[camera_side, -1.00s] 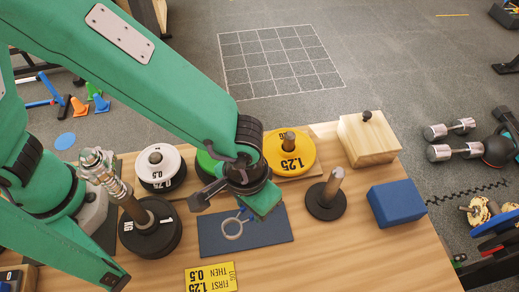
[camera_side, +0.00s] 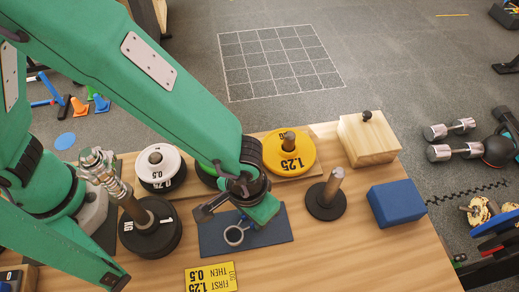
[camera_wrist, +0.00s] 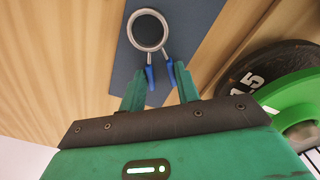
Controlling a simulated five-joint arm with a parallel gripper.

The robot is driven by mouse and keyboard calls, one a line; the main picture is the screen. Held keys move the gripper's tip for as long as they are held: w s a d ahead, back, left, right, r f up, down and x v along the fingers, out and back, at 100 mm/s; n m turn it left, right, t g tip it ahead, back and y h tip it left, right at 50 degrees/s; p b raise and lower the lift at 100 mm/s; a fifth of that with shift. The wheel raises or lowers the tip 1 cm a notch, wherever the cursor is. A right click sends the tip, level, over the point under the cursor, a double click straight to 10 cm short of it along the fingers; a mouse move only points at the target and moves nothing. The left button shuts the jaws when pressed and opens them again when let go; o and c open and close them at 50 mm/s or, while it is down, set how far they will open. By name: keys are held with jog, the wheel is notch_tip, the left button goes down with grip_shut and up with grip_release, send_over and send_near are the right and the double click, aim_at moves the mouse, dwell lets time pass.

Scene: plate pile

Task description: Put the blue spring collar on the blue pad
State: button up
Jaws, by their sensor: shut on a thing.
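The blue spring collar is a grey metal ring (camera_side: 234,236) with two blue handle tips (camera_wrist: 150,76). My gripper (camera_side: 248,217) is shut on these handles, one finger on each side in the wrist view (camera_wrist: 160,82). The ring points away from the fingers. The blue pad (camera_side: 275,232) is a dark blue rectangle lying flat on the wooden table, and it also shows in the wrist view (camera_wrist: 190,22). The ring is over the pad in both views. I cannot tell whether it touches it. My gripper hides part of the pad's far side.
A yellow plate (camera_side: 308,158) and a white plate (camera_side: 160,160) stand behind. A black plate stack (camera_side: 165,238) on a post is left. A short post (camera_side: 322,202), blue block (camera_side: 398,203) and wooden block (camera_side: 370,140) are right. A yellow card (camera_side: 211,279) lies in front.

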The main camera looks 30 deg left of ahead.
jog(key=o, duration=1.1)
jog(key=shift+c, duration=0.2)
notch_tip(320, 180, up, 12)
jog(key=shift+s+r, duration=0.15)
jog(key=shift+s, duration=0.05)
jog(key=shift+a, duration=0.1)
jog(key=w+a+r+t, duration=0.1)
jog(key=w+a+r, duration=0.45)
jog(key=a, duration=0.45)
jog(key=s+a+r+n+t, duration=0.1)
jog(key=s+a+r+t, duration=0.1)
jog(key=a, duration=1)
jog(key=s+a+r+t, duration=0.2)
jog(key=a+r, duration=0.2)
jog(key=a, duration=0.8)
jog(key=shift+r+n, duration=0.15)
jog(key=shift+n, duration=0.25)
